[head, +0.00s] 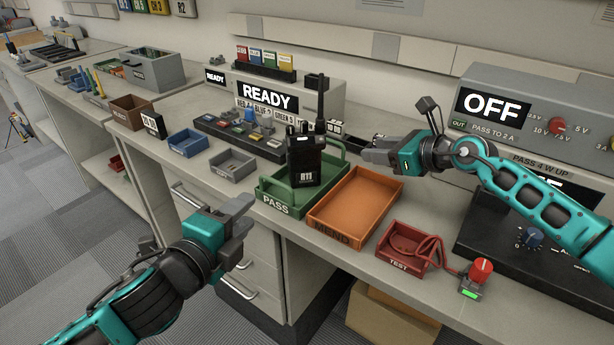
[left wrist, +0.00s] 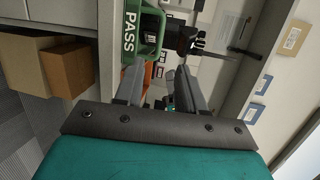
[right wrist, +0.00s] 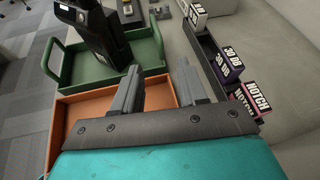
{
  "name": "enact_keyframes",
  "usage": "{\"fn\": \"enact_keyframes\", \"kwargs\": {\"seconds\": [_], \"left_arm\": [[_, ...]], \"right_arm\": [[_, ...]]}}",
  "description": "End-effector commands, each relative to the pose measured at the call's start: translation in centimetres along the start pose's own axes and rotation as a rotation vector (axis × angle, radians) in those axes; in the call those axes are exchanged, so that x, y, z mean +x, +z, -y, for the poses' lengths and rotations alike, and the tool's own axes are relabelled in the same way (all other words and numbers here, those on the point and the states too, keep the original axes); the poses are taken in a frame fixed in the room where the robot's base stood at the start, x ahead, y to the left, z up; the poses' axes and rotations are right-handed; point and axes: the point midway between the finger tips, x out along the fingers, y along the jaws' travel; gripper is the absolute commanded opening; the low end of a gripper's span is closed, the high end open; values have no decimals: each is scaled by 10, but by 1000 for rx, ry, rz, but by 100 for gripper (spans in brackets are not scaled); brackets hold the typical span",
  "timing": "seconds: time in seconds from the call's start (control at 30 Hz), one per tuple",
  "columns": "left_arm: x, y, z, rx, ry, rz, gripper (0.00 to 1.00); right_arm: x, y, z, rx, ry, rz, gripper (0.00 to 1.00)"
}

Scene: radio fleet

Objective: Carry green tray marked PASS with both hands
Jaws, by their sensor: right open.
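The green tray marked PASS (head: 274,203) stands on the bench with a black radio (head: 306,160) upright in it. It has a raised handle at each end. My left gripper (head: 243,213) is in front of the bench edge, to the left of the tray and apart from it; its fingers look parted and empty in the left wrist view, where the tray (left wrist: 142,48) shows beyond them. My right gripper (head: 368,149) is open and empty above the bench, right of the tray's far handle. In the right wrist view the tray (right wrist: 64,66) is beyond the fingers, left of them.
The orange MEND tray (head: 354,199) sits directly right of the green tray. A red TEST tray (head: 402,250) with a cable is further right. Small blue (head: 187,142) and grey (head: 232,166) trays lie left. Boxes (right wrist: 238,65) stand behind the right gripper.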

Motion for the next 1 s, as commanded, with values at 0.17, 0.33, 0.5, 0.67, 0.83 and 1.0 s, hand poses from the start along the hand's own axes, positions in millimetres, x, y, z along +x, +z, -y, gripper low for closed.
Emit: {"fn": "enact_keyframes", "kwargs": {"seconds": [0.17, 0.33, 0.5, 0.67, 0.83, 1.0], "left_arm": [[3, 0, 0, -1, 0, 0, 39], [18, 0, 0, -2, -2, 1, 39], [43, 0, 0, -2, -1, 2, 39], [64, 0, 0, -3, -1, 0, 39], [83, 0, 0, -2, -1, 0, 39], [99, 0, 0, -2, 0, 1, 39]], "right_arm": [[3, 0, 0, 3, 1, 2, 42], [19, 0, -1, 6, 2, 2, 42], [43, 1, -1, 6, 1, 3, 42], [64, 1, 0, 6, 0, 3, 42], [83, 1, -1, 6, 0, 3, 42], [100, 1, 0, 7, 0, 3, 42]]}}
